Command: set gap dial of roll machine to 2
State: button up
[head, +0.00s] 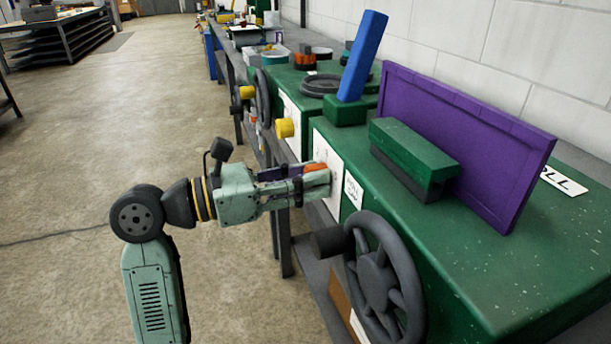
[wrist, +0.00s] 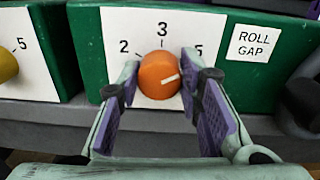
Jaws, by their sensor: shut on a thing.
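The roll machine is a green box (head: 500,285) on a bench at the right of the head view. Its gap dial is an orange knob (wrist: 156,72) on a white plate, with 2 at the left, 3 at the top and 5 at the right. The knob's white line points right and slightly up, toward the 5 side. A "ROLL GAP" label (wrist: 254,42) is right of the plate. My gripper (head: 322,178) reaches the machine's front from the left. In the wrist view, its fingers (wrist: 160,88) are shut on the orange dial, one on each side.
A dark handwheel (head: 376,280) sticks out of the machine's front, right of my gripper. A neighbouring green machine has a yellow knob (head: 285,128), also at the wrist view's left edge (wrist: 6,65). A purple panel (head: 470,140) stands on top. The floor (head: 90,180) at left is clear.

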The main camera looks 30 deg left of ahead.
jog(key=c, duration=0.5)
jog(key=shift+n+b, duration=0.3)
jog(key=n+b, duration=0.2)
jog(key=n, duration=0.9)
jog(key=n+b, duration=0.2)
jog(key=n, duration=1)
jog(key=shift+w+a+f, duration=0.1)
jog(key=shift+a, duration=0.05)
dwell(0.4)
jog(key=o, duration=1.2)
jog(key=shift+g, duration=0.3)
